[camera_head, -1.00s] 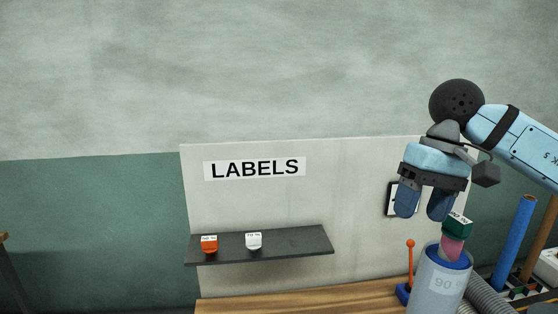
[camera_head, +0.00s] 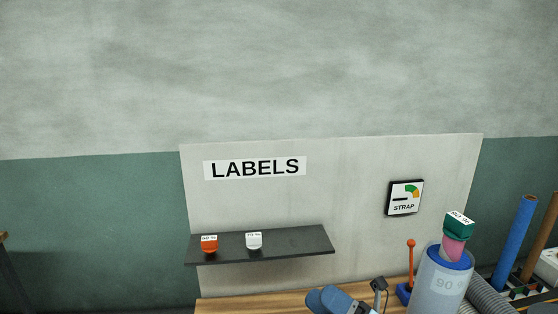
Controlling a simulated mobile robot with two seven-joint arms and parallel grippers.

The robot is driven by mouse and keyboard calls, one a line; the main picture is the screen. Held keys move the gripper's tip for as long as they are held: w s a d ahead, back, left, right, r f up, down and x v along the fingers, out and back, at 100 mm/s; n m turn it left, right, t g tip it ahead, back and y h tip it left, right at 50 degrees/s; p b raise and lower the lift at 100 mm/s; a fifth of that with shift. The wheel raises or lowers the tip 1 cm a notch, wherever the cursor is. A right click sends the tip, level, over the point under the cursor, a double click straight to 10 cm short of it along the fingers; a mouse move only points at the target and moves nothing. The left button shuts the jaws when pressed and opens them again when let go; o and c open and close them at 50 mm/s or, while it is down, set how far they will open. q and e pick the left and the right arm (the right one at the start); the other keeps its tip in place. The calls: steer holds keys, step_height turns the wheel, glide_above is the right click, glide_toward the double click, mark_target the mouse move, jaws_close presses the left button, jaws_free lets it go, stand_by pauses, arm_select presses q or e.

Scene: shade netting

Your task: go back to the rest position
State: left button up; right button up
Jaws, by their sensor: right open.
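My right gripper (camera_head: 332,300) is low at the bottom edge of the head view, in front of the wooden bench. It is open, and I see nothing between its fingers; part of it is cut off by the frame. It is left of and apart from the grey cylinder (camera_head: 438,290) marked 90. A green-topped piece (camera_head: 459,224) with a white label stands on a pink part at the top of that cylinder. My left gripper is not in view.
A dark shelf (camera_head: 290,245) under the LABELS sign holds an orange tag (camera_head: 209,245) and a white tag (camera_head: 254,242). A STRAP gauge (camera_head: 404,198) hangs on the panel. An orange-knobbed lever (camera_head: 410,265) stands beside the cylinder. Blue and brown tubes (camera_head: 515,240) stand at right.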

steer(key=s+d+f+m+t+h, duration=0.2)
steer(key=d+f+m+t+h, duration=0.15)
steer(key=f+m+h, duration=0.55)
steer(key=s+d+f+m+t+h, duration=0.35)
steer(key=f+m+h, duration=0.25)
steer(key=f+m, duration=0.75)
steer(key=s+d+f+m+g+h, duration=0.2)
steer(key=s+f+m+g, duration=0.1)
steer(key=s+f+m, duration=0.2)
steer(key=s+d+f+m+g+h, duration=0.2)
steer(key=s+f+m+g, duration=0.1)
steer(key=s+f+m, duration=0.3)
steer(key=shift+s+d+f+p, duration=0.3)
steer(key=shift+s+d+f, duration=0.15)
steer(key=shift+s, duration=0.3)
